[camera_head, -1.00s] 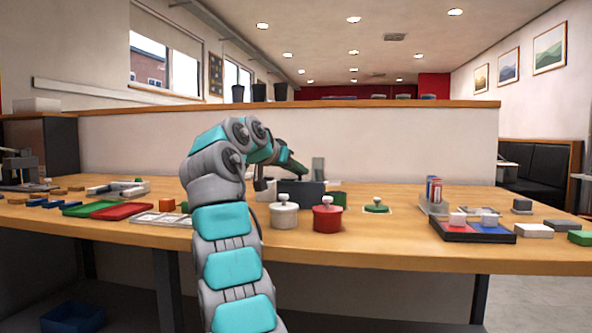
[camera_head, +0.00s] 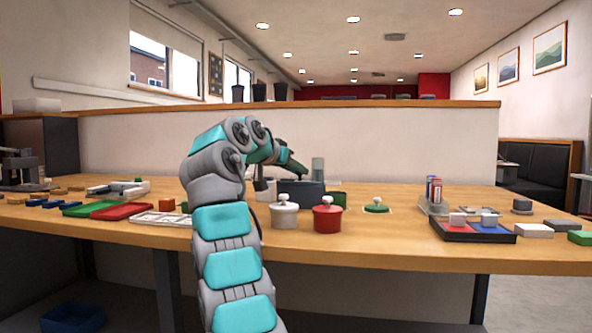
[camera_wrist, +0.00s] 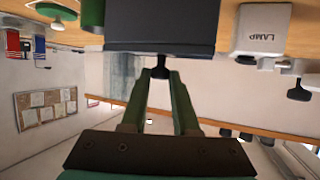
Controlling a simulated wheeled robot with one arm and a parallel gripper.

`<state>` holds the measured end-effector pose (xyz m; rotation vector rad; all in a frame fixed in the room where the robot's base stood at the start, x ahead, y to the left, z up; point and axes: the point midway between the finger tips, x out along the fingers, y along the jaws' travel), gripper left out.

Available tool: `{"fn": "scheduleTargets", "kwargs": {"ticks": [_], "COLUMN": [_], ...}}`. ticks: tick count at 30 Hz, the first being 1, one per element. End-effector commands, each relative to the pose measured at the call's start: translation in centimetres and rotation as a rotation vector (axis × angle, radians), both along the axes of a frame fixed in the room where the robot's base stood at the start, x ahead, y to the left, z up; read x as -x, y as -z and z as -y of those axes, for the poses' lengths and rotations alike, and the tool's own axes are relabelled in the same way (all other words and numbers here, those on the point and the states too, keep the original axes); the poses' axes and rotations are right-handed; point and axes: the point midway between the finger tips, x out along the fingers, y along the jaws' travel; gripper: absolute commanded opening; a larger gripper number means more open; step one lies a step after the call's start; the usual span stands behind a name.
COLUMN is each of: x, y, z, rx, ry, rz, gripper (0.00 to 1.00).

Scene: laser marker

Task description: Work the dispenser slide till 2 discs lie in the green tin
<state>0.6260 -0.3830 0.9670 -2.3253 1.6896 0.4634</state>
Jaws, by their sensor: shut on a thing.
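The dispenser is a dark box (camera_head: 302,191) with a grey see-through tube (camera_head: 318,168) standing at it, towards the back of the table. In the wrist view its dark body (camera_wrist: 160,28) fills the top middle, with a black slide knob (camera_wrist: 160,72) sticking out. My gripper (camera_wrist: 161,78) is shut on this knob with its green fingers. In the head view my gripper (camera_head: 291,164) is above and behind the dispenser, its tips hard to make out. The green tin (camera_head: 339,199) stands just right of the dispenser, partly hidden by the red pot. Its inside and any discs cannot be seen.
A white lidded pot (camera_head: 284,215) and a red lidded pot (camera_head: 327,217) stand in front of the dispenser. A green lid (camera_head: 376,206) lies to the right. A box marked LAMP (camera_wrist: 262,32) is beside the dispenser.

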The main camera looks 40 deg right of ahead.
Motion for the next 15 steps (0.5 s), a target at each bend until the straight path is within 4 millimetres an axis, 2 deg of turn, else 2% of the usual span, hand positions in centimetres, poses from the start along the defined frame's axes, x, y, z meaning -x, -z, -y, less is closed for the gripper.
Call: {"fn": "scheduleTargets", "kwargs": {"ticks": [10, 15], "x": [-0.1, -1.8], "y": [-0.1, -0.5], "z": [-0.2, -1.6], "rx": [0.0, 0.001], "ry": [0.0, -0.002], "rz": [-0.001, -0.002], "gripper": [0.0, 0.0]}}
